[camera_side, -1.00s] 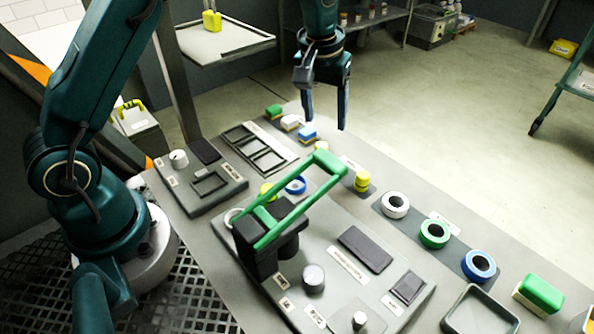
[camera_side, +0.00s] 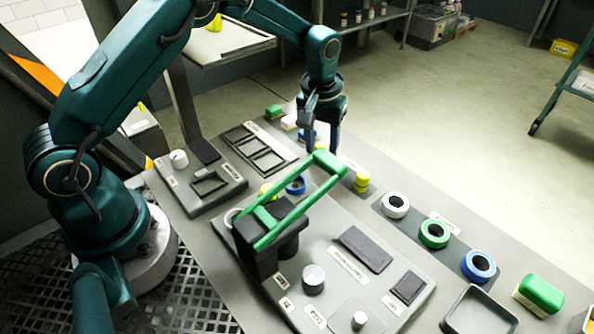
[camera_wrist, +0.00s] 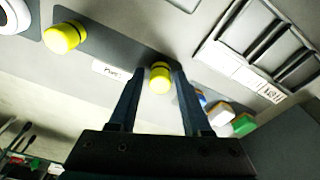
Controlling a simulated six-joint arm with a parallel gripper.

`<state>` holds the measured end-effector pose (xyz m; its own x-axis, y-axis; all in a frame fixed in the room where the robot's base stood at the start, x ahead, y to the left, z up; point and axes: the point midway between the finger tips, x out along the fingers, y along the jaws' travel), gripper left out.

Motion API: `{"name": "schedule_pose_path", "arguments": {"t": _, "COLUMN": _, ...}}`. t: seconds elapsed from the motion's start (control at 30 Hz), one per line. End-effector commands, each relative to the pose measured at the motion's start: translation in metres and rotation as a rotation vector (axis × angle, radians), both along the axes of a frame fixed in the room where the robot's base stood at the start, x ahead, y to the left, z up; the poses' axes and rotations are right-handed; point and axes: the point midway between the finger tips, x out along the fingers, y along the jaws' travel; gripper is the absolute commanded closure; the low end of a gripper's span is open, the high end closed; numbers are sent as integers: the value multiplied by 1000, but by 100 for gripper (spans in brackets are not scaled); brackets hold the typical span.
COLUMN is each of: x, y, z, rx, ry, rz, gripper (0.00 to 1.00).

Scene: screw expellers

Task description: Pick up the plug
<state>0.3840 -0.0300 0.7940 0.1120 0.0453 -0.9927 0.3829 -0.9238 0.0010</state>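A yellow plug (camera_wrist: 160,77) with a dark band stands between the two fingertips of my gripper (camera_wrist: 160,73) in the wrist view. Gaps show on both sides of it, so the fingers are open around it without gripping. A second yellow plug (camera_wrist: 62,38) stands to the left on the same dark strip. It also shows in the side view (camera_side: 362,182), right of my gripper (camera_side: 323,142). In the side view the plug at my fingers is mostly hidden by the fingers and the green handle.
A green-handled press (camera_side: 290,212) stands in front of my gripper, its handle end close to the fingers. Coloured blocks (camera_wrist: 243,124) lie just beyond the fingers. White, green and blue rings (camera_side: 434,234) sit farther right. A slotted tray (camera_side: 258,148) lies to the left.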

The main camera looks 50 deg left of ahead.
Motion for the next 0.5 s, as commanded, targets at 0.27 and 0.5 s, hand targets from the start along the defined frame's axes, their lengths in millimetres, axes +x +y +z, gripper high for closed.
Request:
{"name": "schedule_pose_path", "arguments": {"t": 0.27, "x": 0, "y": 0, "z": 0, "rx": 0, "ry": 0, "rz": 0, "gripper": 100}}
{"name": "schedule_pose_path", "arguments": {"t": 0.5, "x": 0, "y": 0, "z": 4, "rx": 0, "ry": -1, "rz": 0, "gripper": 100}}
